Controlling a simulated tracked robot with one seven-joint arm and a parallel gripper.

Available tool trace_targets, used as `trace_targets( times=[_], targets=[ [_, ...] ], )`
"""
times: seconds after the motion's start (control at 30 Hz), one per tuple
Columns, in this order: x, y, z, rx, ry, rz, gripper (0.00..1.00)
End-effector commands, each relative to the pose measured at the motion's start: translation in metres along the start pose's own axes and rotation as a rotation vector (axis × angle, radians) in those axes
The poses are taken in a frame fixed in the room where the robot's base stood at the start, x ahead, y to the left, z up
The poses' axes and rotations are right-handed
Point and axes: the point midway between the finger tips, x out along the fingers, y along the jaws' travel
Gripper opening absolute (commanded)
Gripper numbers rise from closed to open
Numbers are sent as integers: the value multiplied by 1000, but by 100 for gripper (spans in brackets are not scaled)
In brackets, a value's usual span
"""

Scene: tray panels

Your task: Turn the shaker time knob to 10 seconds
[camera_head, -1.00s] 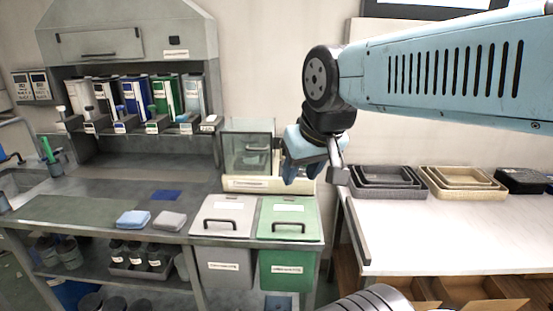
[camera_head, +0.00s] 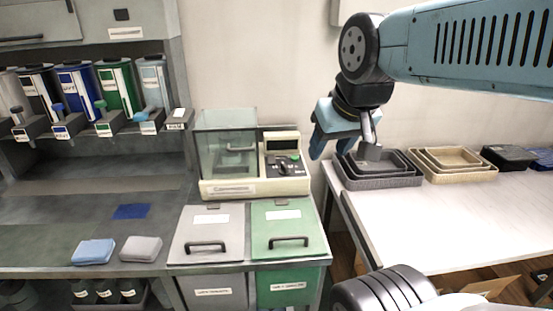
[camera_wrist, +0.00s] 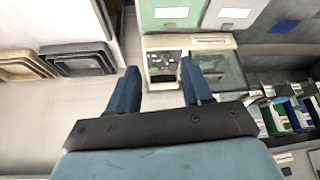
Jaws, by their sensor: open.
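The shaker (camera_head: 252,187) is a cream machine with a clear box on its left and a control panel (camera_head: 284,165) on its right. The panel has a green part and small dark controls. The time knob and its setting are too small to make out. My gripper (camera_head: 329,150) is open and empty, up and to the right of the panel in the head view. In the wrist view the scene is upside down; the panel (camera_wrist: 164,63) shows between the open fingers of my gripper (camera_wrist: 158,78), some distance beyond them.
A grey-lidded bin (camera_head: 208,232) and a green-lidded bin (camera_head: 288,226) stand in front of the shaker. Nested dark trays (camera_head: 378,183) and tan trays (camera_head: 462,175) sit on the white table (camera_head: 440,225) at right. Several bottles in dispensers line the left shelf.

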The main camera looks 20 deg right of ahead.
Motion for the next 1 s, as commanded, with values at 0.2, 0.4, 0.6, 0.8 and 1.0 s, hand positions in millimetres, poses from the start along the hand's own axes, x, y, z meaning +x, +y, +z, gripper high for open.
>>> trace_targets(
  times=[0.2, 0.4, 0.6, 0.8, 1.0],
  targets=[
    [4, 7, -17, -113, -38, 27, 68],
    [18, 3, -50, -347, -122, 63, 68],
    [39, -1, -84, -592, -215, 58, 68],
    [65, -3, -116, -833, -301, 12, 68],
    [95, -3, -146, -1068, -366, -70, 68]
  ],
)
